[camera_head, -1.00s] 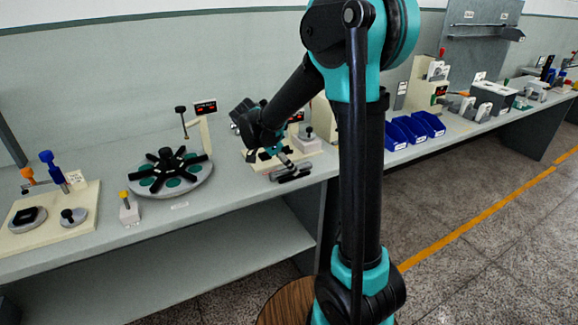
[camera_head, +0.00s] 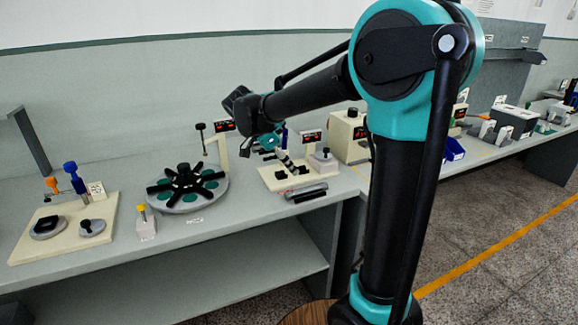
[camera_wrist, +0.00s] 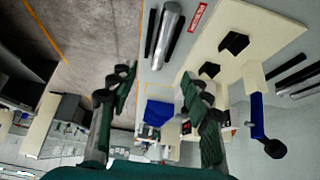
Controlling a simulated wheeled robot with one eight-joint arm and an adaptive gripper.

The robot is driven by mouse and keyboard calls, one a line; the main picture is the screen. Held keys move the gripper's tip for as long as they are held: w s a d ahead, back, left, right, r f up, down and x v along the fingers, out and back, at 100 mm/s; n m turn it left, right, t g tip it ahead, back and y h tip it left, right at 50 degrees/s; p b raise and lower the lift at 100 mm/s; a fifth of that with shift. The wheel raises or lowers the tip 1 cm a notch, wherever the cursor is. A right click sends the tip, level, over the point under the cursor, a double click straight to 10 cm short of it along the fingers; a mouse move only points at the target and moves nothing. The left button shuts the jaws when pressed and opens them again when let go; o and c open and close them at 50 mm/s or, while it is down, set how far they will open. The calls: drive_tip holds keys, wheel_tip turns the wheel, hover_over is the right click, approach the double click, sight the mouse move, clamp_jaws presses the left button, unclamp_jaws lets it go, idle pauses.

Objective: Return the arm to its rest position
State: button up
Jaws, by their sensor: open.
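My gripper (camera_wrist: 158,88) shows in the wrist view with its two green and grey fingers spread wide apart, nothing between them. The wrist view shows a cream plate (camera_wrist: 262,35) with black blocks to the right of the fingers.
The bench (camera_head: 180,245) holds a round plate with a black spider (camera_head: 187,185), a yellow-topped block (camera_head: 145,222) and a cream board (camera_head: 40,245) with blue and orange handles. Grey rods (camera_head: 306,190) lie at the front edge. A blue bin (camera_head: 453,150) shows beyond my arm.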

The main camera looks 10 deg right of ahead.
drive_tip(key=s+d+f+n+y, duration=0.2)
drive_tip(key=s+d+f+n, duration=0.1)
drive_tip(key=s+f, duration=0.3)
drive_tip(key=s+d+f+n+t+y, duration=0.1)
drive_tip(key=s+d+f+n+y, duration=0.1)
drive_tip(key=s+d+f+n, duration=0.2)
drive_tip(key=s+d+f+n+t+y, duration=0.1)
drive_tip(key=s+d+f+n+y, duration=0.1)
drive_tip(key=s+d+f+n, duration=0.2)
drive_tip(key=s+f+n, duration=0.3)
drive_tip(key=s, duration=0.2)
drive_tip(key=shift+s+f, duration=0.3)
drive_tip(key=shift+s, duration=0.05)
drive_tip(key=shift+d, duration=0.1)
